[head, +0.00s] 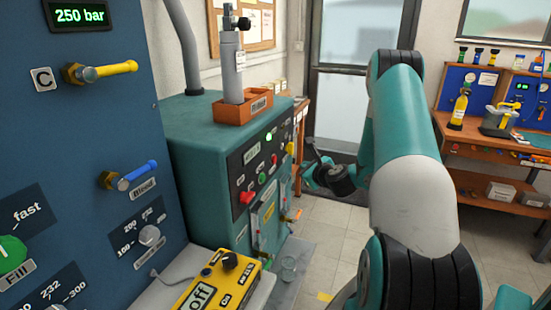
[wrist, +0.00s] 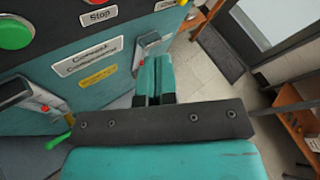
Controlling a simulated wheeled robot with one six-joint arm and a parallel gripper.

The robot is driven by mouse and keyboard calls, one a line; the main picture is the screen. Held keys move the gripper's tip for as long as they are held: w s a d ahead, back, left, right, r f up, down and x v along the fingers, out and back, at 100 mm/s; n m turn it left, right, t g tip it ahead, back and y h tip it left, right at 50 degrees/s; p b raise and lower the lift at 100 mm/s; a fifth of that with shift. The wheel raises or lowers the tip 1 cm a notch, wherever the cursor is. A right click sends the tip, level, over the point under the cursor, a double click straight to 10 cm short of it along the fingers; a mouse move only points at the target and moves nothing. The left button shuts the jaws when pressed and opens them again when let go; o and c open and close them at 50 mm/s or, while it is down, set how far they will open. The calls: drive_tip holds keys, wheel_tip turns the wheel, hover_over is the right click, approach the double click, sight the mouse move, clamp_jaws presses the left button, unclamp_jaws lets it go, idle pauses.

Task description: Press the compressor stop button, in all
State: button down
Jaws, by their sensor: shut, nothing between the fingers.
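The teal compressor (head: 200,135) stands left of my arm in the head view, with a dark control panel on its side. In the wrist view, the red stop button (wrist: 97,2) is cut by the top edge, above a white "Stop" label (wrist: 100,15). A green button (wrist: 14,34) is to its left. My gripper (wrist: 154,68) is shut and empty, its fingertips below and right of the stop button in the picture, apart from it. In the head view, my gripper (head: 314,152) is small and partly hidden, just right of the panel.
A blue panel (head: 110,120) with knobs and valves fills the left. A yellow device reading "off" (head: 215,285) lies in front. An orange tray (head: 252,108) with a grey cylinder sits on the compressor. A wooden workbench (head: 510,168) stands at right. Tiled floor (head: 330,240) is open between.

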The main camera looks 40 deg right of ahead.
sight(274, 160)
drive_tip(key=w+a+p, duration=0.2)
drive_tip(key=w+p, duration=0.3)
drive_tip(key=w, duration=0.1)
drive_tip(key=shift+a, duration=0.3)
drive_tip(key=shift+w+r+p, duration=0.15)
drive_tip(key=shift+w+p, duration=0.05)
drive_tip(key=shift+p, duration=0.1)
idle(1.6)
drive_tip(key=shift+w+a+p, duration=0.15)
drive_tip(key=shift+w+p, duration=0.1)
drive_tip(key=shift+p, duration=0.05)
